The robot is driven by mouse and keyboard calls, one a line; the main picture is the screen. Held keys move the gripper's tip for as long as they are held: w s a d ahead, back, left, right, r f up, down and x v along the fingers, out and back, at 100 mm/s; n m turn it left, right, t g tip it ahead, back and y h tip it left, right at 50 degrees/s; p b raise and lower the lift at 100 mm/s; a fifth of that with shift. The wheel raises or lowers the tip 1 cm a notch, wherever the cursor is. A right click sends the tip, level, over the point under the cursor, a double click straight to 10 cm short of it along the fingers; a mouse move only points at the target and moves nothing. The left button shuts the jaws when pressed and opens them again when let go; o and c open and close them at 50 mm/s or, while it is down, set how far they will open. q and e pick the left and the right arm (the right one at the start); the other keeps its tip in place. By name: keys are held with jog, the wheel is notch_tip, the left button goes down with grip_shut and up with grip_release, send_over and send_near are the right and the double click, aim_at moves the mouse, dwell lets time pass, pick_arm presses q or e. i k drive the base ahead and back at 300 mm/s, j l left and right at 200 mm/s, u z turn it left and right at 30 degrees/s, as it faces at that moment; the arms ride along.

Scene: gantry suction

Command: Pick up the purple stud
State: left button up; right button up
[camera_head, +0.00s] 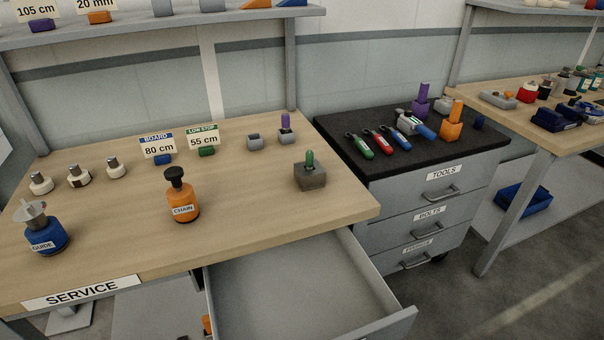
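A slim purple stud (285,121) stands upright in a small grey block (287,138) at the back right of the wooden service table (240,240). Another purple upright piece (421,100), with a wider base, stands on the black top of the tool cabinet; I cannot tell whether it is also a stud. Neither of my grippers is in view.
An empty grey block (254,142) sits left of the stud. A green stud (309,158) in a grey block stands nearer the front. An orange CHAIN bottle (183,200) stands mid-table. An open empty drawer (300,290) juts out below. Hand tools lie on the cabinet.

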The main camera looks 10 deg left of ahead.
aim_at(285, 117)
jog(key=l+u, duration=0.1)
jog(key=u, duration=0.45)
jog(key=i+l+u, duration=0.15)
jog(key=l, duration=0.3)
jog(key=i+l+u, duration=0.2)
jog(key=l, duration=0.25)
jog(key=i+l+u, duration=0.15)
jog(key=l, duration=0.3)
jog(key=i+l+u, duration=0.2)
jog(key=l, duration=0.3)
jog(key=l+u, duration=0.15)
jog(key=l, duration=0.35)
